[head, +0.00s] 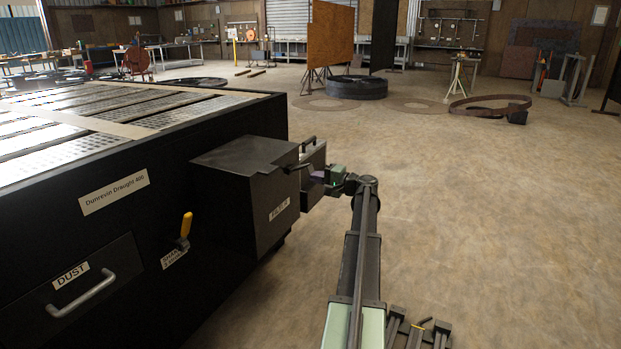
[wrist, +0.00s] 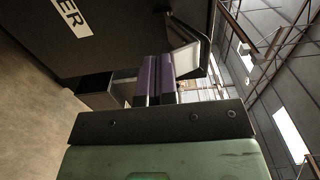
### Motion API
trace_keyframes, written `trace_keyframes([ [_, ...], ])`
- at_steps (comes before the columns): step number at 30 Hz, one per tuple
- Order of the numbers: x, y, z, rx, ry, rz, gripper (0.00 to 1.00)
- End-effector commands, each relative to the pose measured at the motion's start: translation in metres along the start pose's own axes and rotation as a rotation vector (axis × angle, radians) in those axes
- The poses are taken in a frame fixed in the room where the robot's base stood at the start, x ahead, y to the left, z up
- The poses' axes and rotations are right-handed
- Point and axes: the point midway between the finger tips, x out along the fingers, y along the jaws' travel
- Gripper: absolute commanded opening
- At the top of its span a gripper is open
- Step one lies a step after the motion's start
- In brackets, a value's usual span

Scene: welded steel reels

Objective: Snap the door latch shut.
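A black box (head: 245,190) with a white label juts from the side of the big dark machine (head: 130,220). At its right end is a dark door-like panel (head: 314,176) with a handle (head: 308,144) on top. A dark lever, perhaps the latch (head: 297,167), sticks out near the box's upper right corner. My gripper (head: 317,176) is beside this panel, its purple fingers pointing left. In the wrist view the fingers (wrist: 155,80) lie close together with nothing visible between them. A dark surface with a label ending in "ER" (wrist: 75,18) is beyond them. I cannot tell whether the fingertips touch anything.
A yellow-handled lever (head: 186,225) and a drawer marked DUST (head: 85,285) are on the machine's near side. The floor (head: 480,210) to the right is open. Steel rings (head: 490,104), an orange board (head: 333,35) and workbenches stand farther back.

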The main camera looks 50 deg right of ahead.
Motion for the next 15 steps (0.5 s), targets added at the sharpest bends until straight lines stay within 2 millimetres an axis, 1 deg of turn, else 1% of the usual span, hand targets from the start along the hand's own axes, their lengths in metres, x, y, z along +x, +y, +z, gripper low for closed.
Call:
trace_keyframes([
  [8,-0.0001,-0.0001,0.0,0.0,0.0,0.0,0.0],
  [15,0.0,-0.0091,0.0,0.0,0.0,0.0,0.0],
])
